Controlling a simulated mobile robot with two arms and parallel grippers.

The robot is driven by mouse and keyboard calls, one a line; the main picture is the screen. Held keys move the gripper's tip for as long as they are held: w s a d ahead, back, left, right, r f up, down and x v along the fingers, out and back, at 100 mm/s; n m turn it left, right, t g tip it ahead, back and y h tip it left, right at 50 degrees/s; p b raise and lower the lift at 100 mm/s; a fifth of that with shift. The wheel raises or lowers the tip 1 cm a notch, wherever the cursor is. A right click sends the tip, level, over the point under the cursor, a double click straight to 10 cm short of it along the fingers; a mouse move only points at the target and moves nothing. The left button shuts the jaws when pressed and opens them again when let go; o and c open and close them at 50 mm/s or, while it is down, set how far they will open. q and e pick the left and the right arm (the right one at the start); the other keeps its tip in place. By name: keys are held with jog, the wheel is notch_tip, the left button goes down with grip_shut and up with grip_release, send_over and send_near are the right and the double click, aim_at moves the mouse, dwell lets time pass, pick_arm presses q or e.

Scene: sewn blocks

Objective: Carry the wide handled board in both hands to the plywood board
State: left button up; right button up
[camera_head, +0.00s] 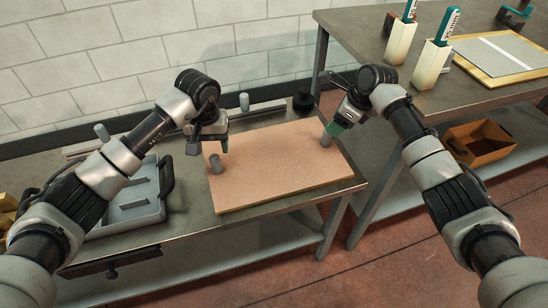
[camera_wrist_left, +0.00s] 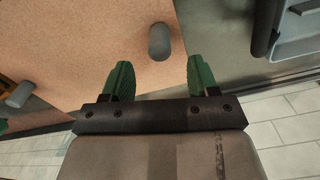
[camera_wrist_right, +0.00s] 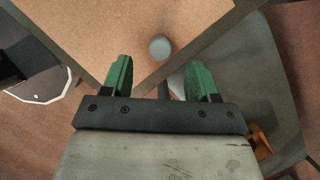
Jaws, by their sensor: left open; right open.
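The wide handled board (camera_head: 275,172), pinkish-brown with a pale edge, lies flat on the metal bench. One upright grey peg handle (camera_head: 215,164) stands near its left edge, another handle (camera_head: 326,139) near its right. My left gripper (camera_head: 222,146) is open above the left handle; in the left wrist view the handle (camera_wrist_left: 160,42) shows just beyond the fingers. My right gripper (camera_head: 336,126) is open close to the right handle; in the right wrist view that handle (camera_wrist_right: 160,47) is beyond the fingertips. A pale wooden board (camera_head: 527,72), apparently the plywood board, lies on the right bench under a grey sheet.
A grey tray (camera_head: 150,213) with a dark handle stands left of the handled board. A grey bar with pegs lies behind it. White holders (camera_head: 400,42) with teal-handled tools stand on the right bench. An orange-brown bin (camera_head: 482,142) sits below; a gap separates the benches.

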aim_at(215, 156)
pick_arm(q)
notch_tip(215, 156, down, 7)
jog(key=shift+f, duration=0.1)
pick_arm(e)
jog(key=x, duration=0.7)
pick_arm(q)
grip_shut()
pick_arm(e)
grip_shut()
jog(key=shift+w, duration=0.1)
